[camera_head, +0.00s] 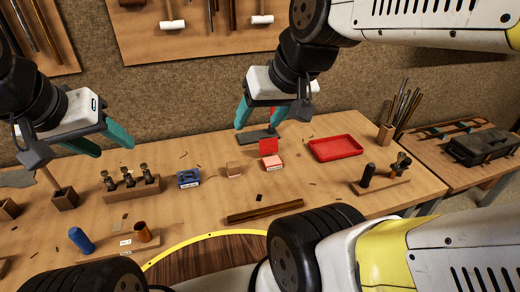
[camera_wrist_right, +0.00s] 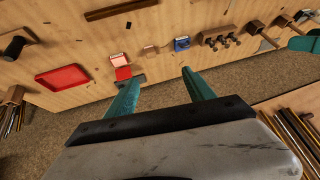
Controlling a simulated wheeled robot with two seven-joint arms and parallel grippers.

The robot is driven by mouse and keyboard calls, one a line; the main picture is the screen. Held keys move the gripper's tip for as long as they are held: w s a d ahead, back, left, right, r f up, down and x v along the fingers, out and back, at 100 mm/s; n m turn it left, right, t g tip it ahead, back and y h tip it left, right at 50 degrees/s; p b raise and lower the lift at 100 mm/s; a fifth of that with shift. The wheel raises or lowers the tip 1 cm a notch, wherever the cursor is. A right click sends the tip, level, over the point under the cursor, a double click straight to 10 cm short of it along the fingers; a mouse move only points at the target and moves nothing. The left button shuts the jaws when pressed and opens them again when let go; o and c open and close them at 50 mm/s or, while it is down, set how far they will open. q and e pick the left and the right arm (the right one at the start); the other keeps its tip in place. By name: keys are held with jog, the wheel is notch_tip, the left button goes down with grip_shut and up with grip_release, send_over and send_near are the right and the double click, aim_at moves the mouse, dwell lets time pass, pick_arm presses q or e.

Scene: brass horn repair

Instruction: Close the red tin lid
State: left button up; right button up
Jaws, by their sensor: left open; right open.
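The red tin (camera_head: 271,162) sits on the middle of the workbench with its lid (camera_head: 268,146) standing up at its far side. In the right wrist view the tin (camera_wrist_right: 119,58) shows with its open red lid (camera_wrist_right: 123,73) next to the left fingertip. My right gripper (camera_head: 256,126) is open and empty, above and behind the tin, with its teal fingers pointing down. My left gripper (camera_head: 115,146) is open and empty at the left, above the back of the bench and well away from the tin.
A red tray (camera_head: 335,148) lies right of the tin. A small wooden block (camera_head: 234,170) and a blue box (camera_head: 188,179) stand to its left. A dark flat piece (camera_head: 257,138) lies behind it.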

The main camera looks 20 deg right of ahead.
jog(key=shift+w, duration=0.15)
jog(key=c, duration=0.3)
jog(key=w, duration=0.3)
jog(key=shift+w+d+r, duration=0.15)
jog(key=shift+d+r, duration=0.2)
jog(key=c, duration=0.8)
jog(key=shift+g, duration=0.4)
jog(key=w, duration=0.2)
jog(key=w+d, duration=0.1)
jog(key=w, duration=0.3)
jog(key=shift+w+d, duration=0.3)
grip_shut()
jog(key=g+h, duration=0.2)
send_over(267, 145)
jog(key=w, duration=0.7)
notch_tip(267, 145, down, 20)
jog(key=r, duration=0.1)
jog(key=shift+m, duration=0.3)
jog(key=x, duration=0.6)
jog(key=s+x, duration=0.1)
jog(key=x, duration=0.3)
jog(key=shift+w+d+f, duration=0.1)
jog(key=shift+d+f, duration=0.1)
jog(key=shift+d, duration=0.15)
jog(key=shift+s+f, duration=0.2)
jog(key=shift+s+r, duration=0.15)
jog(key=shift+s, duration=1.55)
